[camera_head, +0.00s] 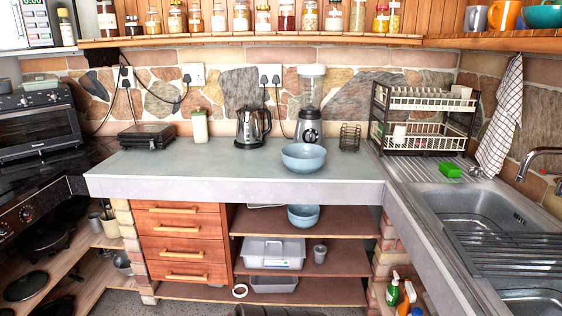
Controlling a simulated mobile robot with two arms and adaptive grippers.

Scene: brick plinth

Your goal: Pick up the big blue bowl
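A big blue bowl (303,157) stands upright on the grey countertop (215,170), right of the middle and close to the front edge. It looks empty. A smaller blue bowl (303,216) sits on the upper shelf below the counter, almost straight under the big one. Neither of my grippers shows in the head view, so nothing is seen touching either bowl.
A blender (310,115) stands just behind the big bowl, with a kettle (251,127) to its left and a wire holder (350,137) to its right. A dish rack (422,118) and sink (480,205) are at the right. The counter's left front is clear.

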